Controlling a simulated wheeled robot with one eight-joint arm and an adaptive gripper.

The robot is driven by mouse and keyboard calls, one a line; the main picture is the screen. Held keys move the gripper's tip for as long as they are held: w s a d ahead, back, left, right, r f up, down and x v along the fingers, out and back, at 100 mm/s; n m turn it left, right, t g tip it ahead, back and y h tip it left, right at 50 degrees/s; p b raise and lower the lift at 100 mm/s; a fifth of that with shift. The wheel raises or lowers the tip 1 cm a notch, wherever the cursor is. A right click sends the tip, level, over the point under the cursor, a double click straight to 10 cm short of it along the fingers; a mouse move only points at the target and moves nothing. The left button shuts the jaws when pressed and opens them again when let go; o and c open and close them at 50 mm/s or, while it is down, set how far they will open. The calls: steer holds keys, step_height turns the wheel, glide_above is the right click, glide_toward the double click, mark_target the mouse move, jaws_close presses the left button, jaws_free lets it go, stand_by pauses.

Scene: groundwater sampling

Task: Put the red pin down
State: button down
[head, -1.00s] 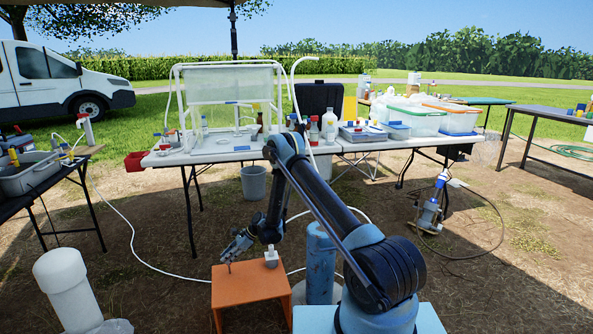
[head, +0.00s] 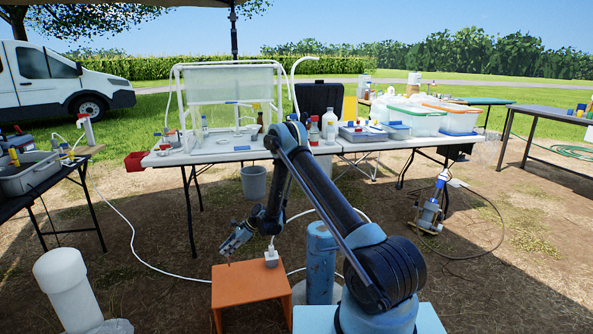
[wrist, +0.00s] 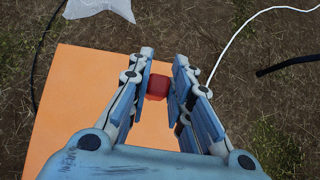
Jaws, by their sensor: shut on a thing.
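The red pin (wrist: 157,87) shows in the wrist view as a short red block between my fingers. My gripper (wrist: 164,72) is shut on it, with a finger pad on each side. In the head view my gripper (head: 232,243) hangs above the far left part of an orange stand (head: 250,287). In the wrist view the orange stand (wrist: 75,100) lies below and to the left of the fingers. The pin is too small to make out in the head view, and its lower end is hidden in the wrist view.
A small white block (head: 271,259) sits at the stand's far right corner. A blue cylinder (head: 320,262) stands just right of the stand. A white pipe (head: 65,285) stands at the left front. A white hose (head: 150,262) runs over the ground. Most of the stand's top is clear.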

steer(key=shift+r, duration=0.35)
step_height(320, 180, up, 6)
steer(key=shift+f, duration=4.95)
steer(key=shift+f, duration=0.55)
steer(key=c, duration=1.5)
jaws_free()
steer(key=shift+o, duration=0.2)
